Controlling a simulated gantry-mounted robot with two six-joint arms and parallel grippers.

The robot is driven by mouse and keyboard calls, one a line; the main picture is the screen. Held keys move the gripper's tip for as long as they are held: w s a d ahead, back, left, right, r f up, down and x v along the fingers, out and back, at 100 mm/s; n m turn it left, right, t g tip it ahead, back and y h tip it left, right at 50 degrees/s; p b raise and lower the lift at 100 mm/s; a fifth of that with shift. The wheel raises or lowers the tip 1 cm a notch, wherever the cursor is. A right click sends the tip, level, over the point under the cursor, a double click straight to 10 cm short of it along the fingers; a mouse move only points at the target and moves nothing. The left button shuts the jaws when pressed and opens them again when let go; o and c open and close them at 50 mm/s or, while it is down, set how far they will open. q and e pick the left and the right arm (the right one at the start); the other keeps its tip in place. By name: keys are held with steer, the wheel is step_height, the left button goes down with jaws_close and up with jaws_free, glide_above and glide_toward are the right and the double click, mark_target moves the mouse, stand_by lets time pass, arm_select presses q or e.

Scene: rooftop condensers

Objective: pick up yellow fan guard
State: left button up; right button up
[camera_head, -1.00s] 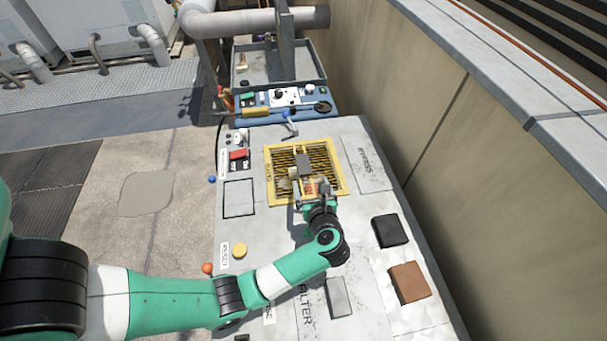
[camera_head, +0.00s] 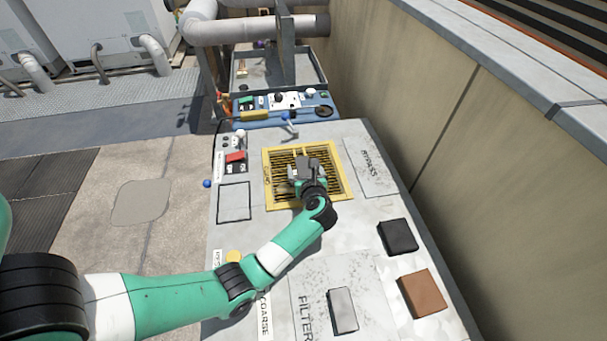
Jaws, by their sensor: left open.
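The yellow fan guard (camera_head: 274,197) is a square yellow frame with a slatted grille, lying flat on the top of the grey unit (camera_head: 230,275). My left gripper (camera_head: 305,170) is over the middle of the guard and open. Its arm comes in from the lower left, and the gripper and wrist hide the centre and part of the near edge of the guard. I cannot tell whether the fingers touch the grille. My right gripper is not in view.
A black block (camera_head: 397,237), a brown block (camera_head: 422,292) and a grey block (camera_head: 342,309) lie on the near right part of the unit. A blue tool tray (camera_head: 265,119) and a grey bin (camera_head: 322,75) stand behind. A tall wall (camera_head: 450,110) runs along the right.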

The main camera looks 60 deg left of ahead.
mark_target(304, 170)
arm_select(q)
steer(key=shift+d, duration=0.1)
steer(key=shift+c, duration=0.6)
jaws_close()
steer(key=shift+r, duration=0.1)
steer(key=shift+r+p, duration=0.45)
steer(key=shift+r, duration=0.05)
step_height(304, 170, up, 3)
steer(key=shift+f+p, duration=0.1)
steer(key=shift+p, duration=1.05)
steer(key=s+d+r+p, duration=0.8)
steer(key=d+r, duration=0.1)
steer(key=d, duration=0.2)
steer(key=shift+s, duration=0.3)
